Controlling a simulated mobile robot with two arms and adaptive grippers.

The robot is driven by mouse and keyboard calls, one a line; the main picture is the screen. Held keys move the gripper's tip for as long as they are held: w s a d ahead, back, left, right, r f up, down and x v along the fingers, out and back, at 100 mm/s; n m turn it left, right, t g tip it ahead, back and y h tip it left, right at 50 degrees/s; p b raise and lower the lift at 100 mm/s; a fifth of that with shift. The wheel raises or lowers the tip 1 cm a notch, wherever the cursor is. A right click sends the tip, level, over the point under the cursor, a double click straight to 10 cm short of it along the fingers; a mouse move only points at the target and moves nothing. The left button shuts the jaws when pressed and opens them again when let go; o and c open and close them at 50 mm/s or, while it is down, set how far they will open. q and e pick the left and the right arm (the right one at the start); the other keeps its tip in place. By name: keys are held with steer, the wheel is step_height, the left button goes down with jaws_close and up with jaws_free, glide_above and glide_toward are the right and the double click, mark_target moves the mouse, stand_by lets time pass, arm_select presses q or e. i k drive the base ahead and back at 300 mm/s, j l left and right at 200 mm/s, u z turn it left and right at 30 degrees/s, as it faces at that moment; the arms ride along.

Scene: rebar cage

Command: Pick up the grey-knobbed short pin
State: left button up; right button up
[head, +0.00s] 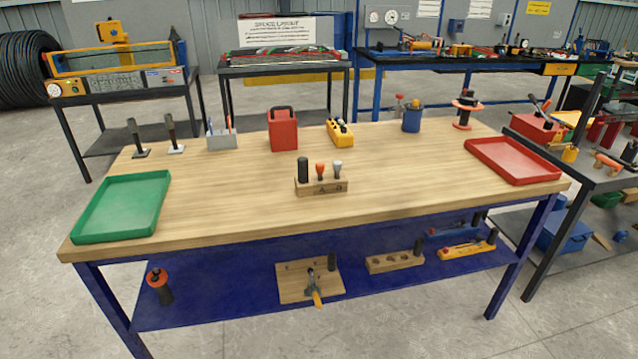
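A grey-knobbed pin (338,167) stands upright at the right end of a small wooden block (321,189) in the middle of the workbench. Beside it in the same block stand an orange-red-knobbed pin (320,170) and, at the left end, a thicker black cylinder (303,169). The lower parts of the pins are hidden in the block. Neither of my grippers shows in the head view.
The wooden tabletop (225,200) is clear around the block. A green tray (122,207) lies at left, a red tray (512,160) at right. A red canister (283,130), yellow tool (340,132) and blue cup (411,119) stand behind. A blue lower shelf (220,290) holds other fixtures.

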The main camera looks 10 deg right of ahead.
mark_target(337, 165)
steer(key=i+l, duration=0.5)
steer(key=i, duration=0.15)
steer(key=i+l, duration=0.5)
steer(key=i, duration=0.15)
